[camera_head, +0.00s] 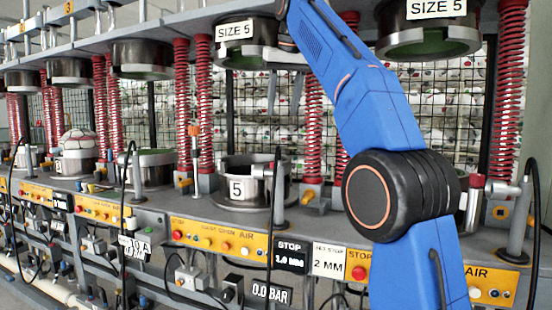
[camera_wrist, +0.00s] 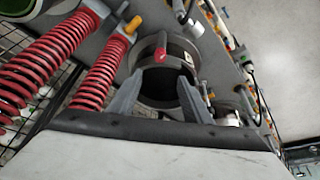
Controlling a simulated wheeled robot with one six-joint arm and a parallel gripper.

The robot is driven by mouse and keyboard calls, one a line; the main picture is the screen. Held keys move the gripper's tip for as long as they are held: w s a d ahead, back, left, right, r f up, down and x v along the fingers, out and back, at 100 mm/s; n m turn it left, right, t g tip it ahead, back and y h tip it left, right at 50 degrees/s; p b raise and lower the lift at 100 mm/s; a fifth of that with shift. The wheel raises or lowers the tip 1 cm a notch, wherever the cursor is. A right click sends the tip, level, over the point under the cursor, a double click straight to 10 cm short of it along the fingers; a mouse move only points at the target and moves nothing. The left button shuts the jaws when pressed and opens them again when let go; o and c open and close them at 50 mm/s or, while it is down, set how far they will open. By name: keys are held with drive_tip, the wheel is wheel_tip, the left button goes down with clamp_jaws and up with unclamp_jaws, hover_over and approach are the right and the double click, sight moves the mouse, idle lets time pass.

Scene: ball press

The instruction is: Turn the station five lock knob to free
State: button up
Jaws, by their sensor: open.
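The station five lower mould (camera_head: 238,190), a metal ring cup marked 5, stands on the bench in the head view. Its dark bore also shows in the wrist view (camera_wrist: 160,84). My gripper (camera_wrist: 161,80) is open and empty, its two grey fingers pointing towards this cup from above. A red-tipped part (camera_wrist: 160,55) lies in line with the gap between the fingers. An orange knob (camera_wrist: 133,25) stands beside the red springs. I cannot tell which part is the lock knob or how it is set.
Red springs (camera_head: 204,105) stand beside the mould. The upper mould marked SIZE 5 (camera_head: 247,53) hangs above it. A thin black post (camera_head: 276,180) rises close in front. A yellow button panel (camera_head: 215,237) runs along the bench front. My blue arm hides the right side.

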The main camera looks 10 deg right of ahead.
sight(276, 162)
drive_tip(key=x, duration=1.7)
drive_tip(key=shift+c, duration=0.4)
drive_tip(key=c, duration=1)
